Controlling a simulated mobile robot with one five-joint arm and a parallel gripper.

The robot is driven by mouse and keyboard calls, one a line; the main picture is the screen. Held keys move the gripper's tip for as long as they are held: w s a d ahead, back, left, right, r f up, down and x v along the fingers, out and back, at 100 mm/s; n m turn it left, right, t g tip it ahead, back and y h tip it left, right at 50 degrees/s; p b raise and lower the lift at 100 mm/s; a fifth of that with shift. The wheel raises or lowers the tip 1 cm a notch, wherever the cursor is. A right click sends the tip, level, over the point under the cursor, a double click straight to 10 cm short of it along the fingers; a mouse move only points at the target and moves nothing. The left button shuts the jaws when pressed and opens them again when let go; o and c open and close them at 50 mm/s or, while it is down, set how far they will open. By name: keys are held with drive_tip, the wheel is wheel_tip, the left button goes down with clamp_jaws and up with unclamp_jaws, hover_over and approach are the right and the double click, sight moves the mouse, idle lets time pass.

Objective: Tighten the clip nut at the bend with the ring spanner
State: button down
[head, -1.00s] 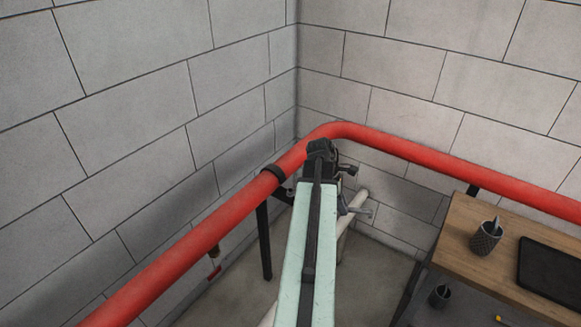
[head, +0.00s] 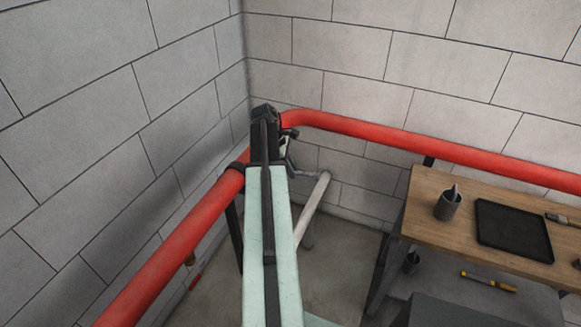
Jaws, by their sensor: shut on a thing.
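My arm reaches forward to the red pipe (head: 350,126) at its bend in the wall corner. My gripper (head: 289,140) is at the far end of the arm, partly hidden by it, close to the bend. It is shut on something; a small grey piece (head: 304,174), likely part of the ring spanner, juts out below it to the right. The spanner's ring end cannot be made out. A black clip (head: 238,166) goes around the pipe left of the arm, above a dark post. The clip nut is hidden or too small to tell.
A wooden bench (head: 425,205) stands at the right with a pen cup (head: 447,205), a black tray (head: 513,236) and a dark-handled tool (head: 562,219). A yellow-handled tool (head: 488,281) lies lower down. A pale pipe (head: 313,206) slants behind the arm. Block walls close the corner.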

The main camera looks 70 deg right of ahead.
drive_tip(key=shift+f, duration=0.1)
wheel_tip(320, 180, down, 5)
drive_tip(key=b, duration=0.5)
drive_tip(key=shift+s+f+b, duration=0.1)
drive_tip(key=shift+f+b, duration=1.3)
drive_tip(key=shift+b, duration=0.15)
drive_tip(key=shift+a+r, duration=0.1)
idle(0.5)
